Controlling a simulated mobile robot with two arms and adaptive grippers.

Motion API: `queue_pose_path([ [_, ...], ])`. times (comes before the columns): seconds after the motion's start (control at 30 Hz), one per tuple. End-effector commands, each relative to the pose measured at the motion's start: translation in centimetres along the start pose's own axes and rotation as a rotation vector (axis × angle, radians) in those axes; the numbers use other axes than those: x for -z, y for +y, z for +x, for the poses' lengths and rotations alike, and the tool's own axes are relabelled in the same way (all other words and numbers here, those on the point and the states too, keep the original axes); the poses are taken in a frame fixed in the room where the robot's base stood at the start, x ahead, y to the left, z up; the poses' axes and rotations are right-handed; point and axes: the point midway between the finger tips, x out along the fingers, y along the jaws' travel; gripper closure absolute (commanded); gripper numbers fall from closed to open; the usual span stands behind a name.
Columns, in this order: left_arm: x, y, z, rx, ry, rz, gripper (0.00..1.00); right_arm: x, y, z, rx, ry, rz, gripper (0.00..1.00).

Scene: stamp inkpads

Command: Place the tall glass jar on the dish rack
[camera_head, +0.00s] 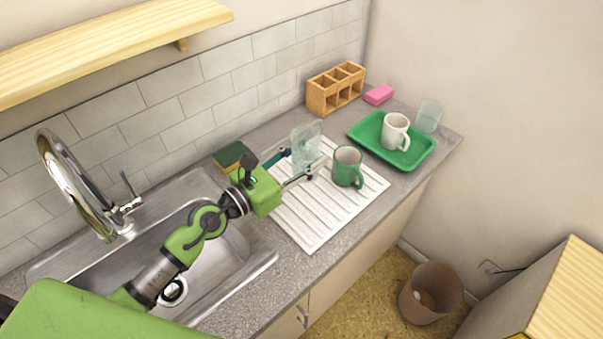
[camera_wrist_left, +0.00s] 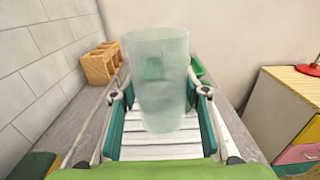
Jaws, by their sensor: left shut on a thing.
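The tall glass jar (camera_head: 307,141) is clear and pale green, held over the back part of the white ribbed dish rack (camera_head: 312,222). My left gripper (camera_head: 297,164) is shut on the jar, one finger at each side. In the left wrist view the jar (camera_wrist_left: 157,85) stands between the two fingers (camera_wrist_left: 160,122), with the rack's ribs (camera_wrist_left: 160,153) below. I cannot tell whether its base touches the rack. My right gripper is not in view.
A green mug (camera_head: 347,167) stands on the rack just right of the jar. A green tray (camera_head: 375,153) holds a white mug (camera_head: 394,130); a clear glass (camera_head: 430,115) is beside it. A wooden caddy (camera_head: 335,88), pink sponge (camera_head: 379,94) and dark green sponge (camera_head: 231,155) lie near the wall. The rack's front is clear.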

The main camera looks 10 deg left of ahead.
Motion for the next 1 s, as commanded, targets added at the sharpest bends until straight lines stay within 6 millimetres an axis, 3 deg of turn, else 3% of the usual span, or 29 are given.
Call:
queue_pose_path([
  [0.03, 1.2, 0.6, 0.3, -0.002, -0.005, 0.004, 0.93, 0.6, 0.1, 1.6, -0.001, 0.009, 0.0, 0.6],
  [0.2, 2.4, 1.8, 0.8, -0.003, -0.006, 0.002, 0.93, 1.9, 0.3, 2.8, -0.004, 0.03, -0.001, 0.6],
  [0.37, 2.9, 2.3, 1.0, -0.002, -0.006, 0.002, 0.93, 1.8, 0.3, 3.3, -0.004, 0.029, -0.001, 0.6],
  [0.6, 5.9, 2.9, 1.2, -0.002, -0.005, -0.002, 0.93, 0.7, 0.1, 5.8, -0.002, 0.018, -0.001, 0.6],
  [1.0, 6.5, 2.9, 1.2, -0.001, -0.005, 0.002, 0.93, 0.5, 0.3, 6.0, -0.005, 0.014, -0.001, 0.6],
])
